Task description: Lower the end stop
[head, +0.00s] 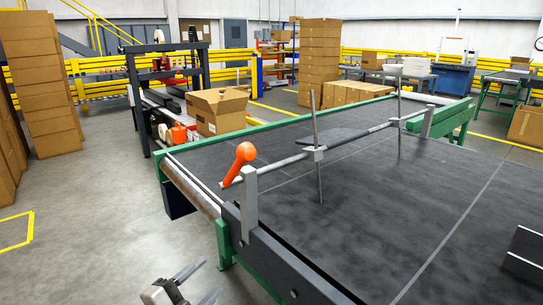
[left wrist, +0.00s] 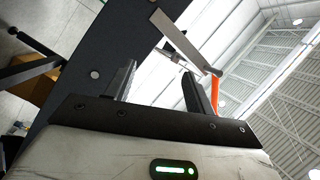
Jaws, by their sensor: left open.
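The end stop is a grey cross bar (head: 357,138) over the dark belt, carried on upright posts. Thin vertical rods (head: 319,175) are clamped on it, and a dark flat plate (head: 333,136) sits at the bar. A lever with an orange handle (head: 238,165) is at the bar's near left end, its knob tilted up. My left gripper (head: 204,281) is open and empty at the bottom, below and left of the handle and apart from it. In the left wrist view the orange handle (left wrist: 215,97) shows beyond the right finger.
The conveyor's dark side rail (head: 285,268) and green frame (head: 223,242) stand right of my left gripper. A near post (head: 248,205) holds the bar. Dark white-edged pieces (head: 525,255) are at the right edge.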

